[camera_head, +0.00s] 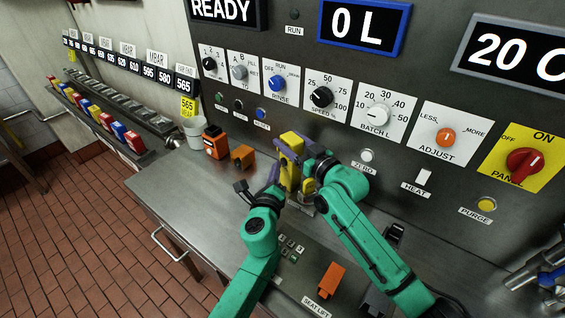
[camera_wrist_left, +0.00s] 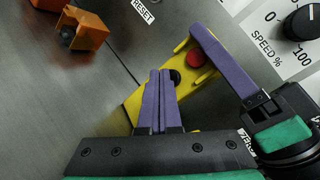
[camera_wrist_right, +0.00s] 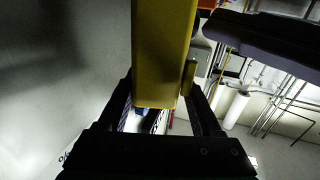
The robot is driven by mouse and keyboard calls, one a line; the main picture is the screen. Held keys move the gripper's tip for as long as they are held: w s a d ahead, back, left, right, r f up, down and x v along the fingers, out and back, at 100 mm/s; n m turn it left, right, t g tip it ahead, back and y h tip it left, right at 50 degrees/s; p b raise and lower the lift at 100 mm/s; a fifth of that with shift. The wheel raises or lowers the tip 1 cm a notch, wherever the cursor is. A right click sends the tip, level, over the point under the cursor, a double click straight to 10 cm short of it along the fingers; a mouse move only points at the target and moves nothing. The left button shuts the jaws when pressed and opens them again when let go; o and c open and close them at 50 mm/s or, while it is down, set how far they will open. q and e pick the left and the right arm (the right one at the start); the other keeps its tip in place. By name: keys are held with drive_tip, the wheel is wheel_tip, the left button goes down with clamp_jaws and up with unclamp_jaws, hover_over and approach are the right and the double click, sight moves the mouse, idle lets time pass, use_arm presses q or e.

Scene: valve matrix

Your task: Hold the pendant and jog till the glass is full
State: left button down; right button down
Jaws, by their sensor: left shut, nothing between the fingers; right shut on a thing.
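The yellow pendant (camera_head: 292,141) is held up in front of the panel. My right gripper (camera_head: 309,163) is shut on it; in the right wrist view the pendant (camera_wrist_right: 164,55) stands between the fingers. The left wrist view shows the pendant's yellow face (camera_wrist_left: 207,76) tilted, with a red button (camera_wrist_left: 195,60) and a black button (camera_wrist_left: 175,77). My left gripper (camera_wrist_left: 160,74) is shut and empty, its tips right beside the black button; I cannot tell whether they touch it. The displays read READY (camera_head: 225,9) and 0 L (camera_head: 358,25). I cannot make out the glass.
The panel has knobs, including BATCH L (camera_head: 377,116) and a red PANEL switch (camera_head: 523,163). Orange blocks (camera_head: 243,157) stand left of my grippers. An orange SEAT LIFT part (camera_head: 331,279) is near the front. The steel counter (camera_head: 185,193) is clear at left.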

use_arm(q)
drive_tip(key=shift+w+d, duration=0.3)
drive_tip(key=shift+d, duration=0.1)
idle(2.5)
idle(0.5)
drive_tip(key=shift+s+a, duration=0.55)
drive_tip(key=shift+a, duration=0.15)
drive_tip(key=shift+s+a, duration=0.8)
drive_tip(key=shift+a, duration=0.2)
drive_tip(key=shift+s+a, duration=0.75)
drive_tip(key=shift+a, duration=0.2)
idle(1.9)
